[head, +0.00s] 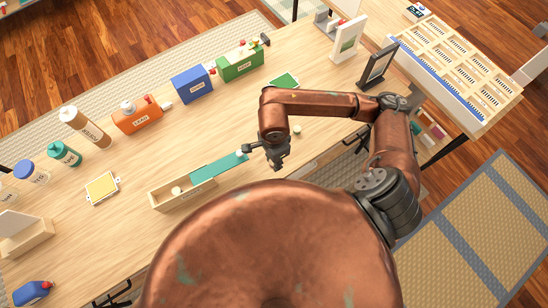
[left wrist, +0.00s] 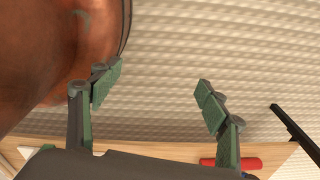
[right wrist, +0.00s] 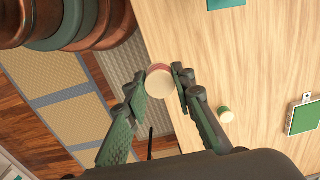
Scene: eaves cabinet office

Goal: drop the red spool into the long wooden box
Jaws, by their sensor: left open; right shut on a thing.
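The red spool (right wrist: 172,88) shows in the right wrist view as a cream disc with a red rim. My right gripper (right wrist: 159,86) is shut on it. In the head view my right gripper (head: 277,162) hangs over the table, right of the long wooden box, and the spool cannot be made out there. The long wooden box (head: 172,205) has a teal lid (head: 218,166) at its right end, with the left part open. A small cream round thing (head: 176,190) shows inside. My left gripper (left wrist: 157,86) is open and empty in the left wrist view.
A small cream-and-green spool (right wrist: 226,114) stands on the table beside my right gripper, near a green pad (head: 284,80). Bottles and cans, including an orange can (head: 137,116) and a blue can (head: 192,86), line the far side. A yellow pad (head: 102,187) lies left of the box.

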